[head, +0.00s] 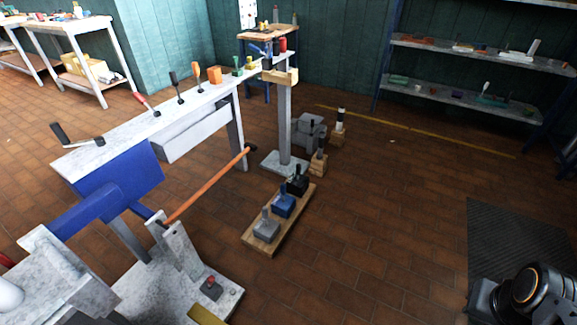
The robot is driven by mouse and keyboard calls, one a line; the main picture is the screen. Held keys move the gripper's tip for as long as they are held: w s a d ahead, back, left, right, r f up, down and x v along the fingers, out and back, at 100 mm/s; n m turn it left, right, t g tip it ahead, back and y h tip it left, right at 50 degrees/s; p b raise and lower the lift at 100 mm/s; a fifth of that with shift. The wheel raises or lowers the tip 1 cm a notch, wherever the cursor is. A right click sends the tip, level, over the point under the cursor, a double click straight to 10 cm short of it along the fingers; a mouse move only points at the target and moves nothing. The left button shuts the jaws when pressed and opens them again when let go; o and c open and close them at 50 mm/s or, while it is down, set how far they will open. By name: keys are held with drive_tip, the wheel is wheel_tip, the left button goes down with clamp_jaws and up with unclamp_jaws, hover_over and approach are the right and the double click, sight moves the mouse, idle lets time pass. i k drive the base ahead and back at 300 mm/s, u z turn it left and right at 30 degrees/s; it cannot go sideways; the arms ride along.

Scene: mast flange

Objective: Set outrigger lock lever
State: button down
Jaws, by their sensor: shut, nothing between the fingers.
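Several levers are in view, and I cannot tell for certain which is the outrigger lock lever. A long orange bar with a black end (208,184) slants up and right from a grey bracket (178,250) on a pale base plate. A small dark lever with a red top (210,287) stands on that plate. Small black, blue and grey lever blocks (284,206) sit in a row on a wooden board on the floor. My gripper is not in view; only part of my arm shows at the lower right.
A white bench (124,136) carries a crank and several upright handles. A blue cylinder (85,215) is at the left. A grey post (285,125) stands behind the board, with small blocks beside it. Shelves (480,105) line the back right. The brick floor at centre right is clear.

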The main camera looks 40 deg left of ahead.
sight(211, 279)
drive_tip(key=i, duration=2.2)
drive_tip(key=u, duration=3.7)
drive_tip(key=i, duration=0.95)
drive_tip(key=u, duration=1.1)
